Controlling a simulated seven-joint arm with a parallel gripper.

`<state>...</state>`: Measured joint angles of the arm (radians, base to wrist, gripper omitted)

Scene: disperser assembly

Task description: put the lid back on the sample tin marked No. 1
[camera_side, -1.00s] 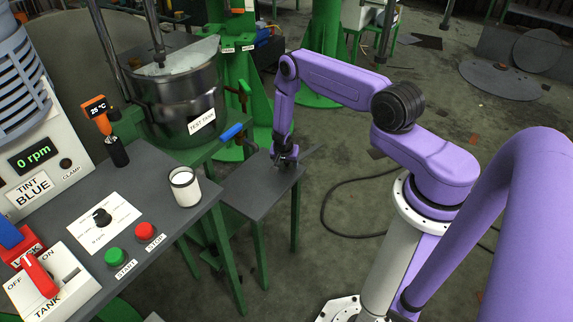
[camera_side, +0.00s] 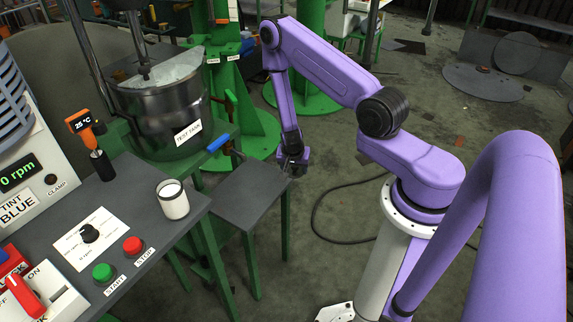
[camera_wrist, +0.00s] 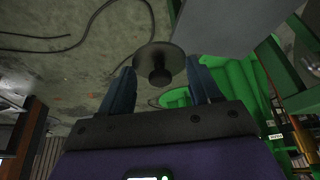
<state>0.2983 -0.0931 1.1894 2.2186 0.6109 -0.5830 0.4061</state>
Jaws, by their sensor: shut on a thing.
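My gripper (camera_side: 292,168) is beyond and to the right of the tin, by the far right edge of a small grey table. In the wrist view a dark round lid (camera_wrist: 147,54) with a knob is between the fingers of my gripper (camera_wrist: 163,82), with floor behind it. My gripper is shut on the lid, though the exact contact is unclear. The lid is too small to make out in the side view.
The small grey table (camera_side: 243,200) has a bare top. The bench carries a green start button (camera_side: 102,271), a red stop button (camera_side: 132,245) and an orange thermometer (camera_side: 82,121). The test tank (camera_side: 160,110) stands behind, with a blue handle (camera_side: 219,142) sticking out towards the small table.

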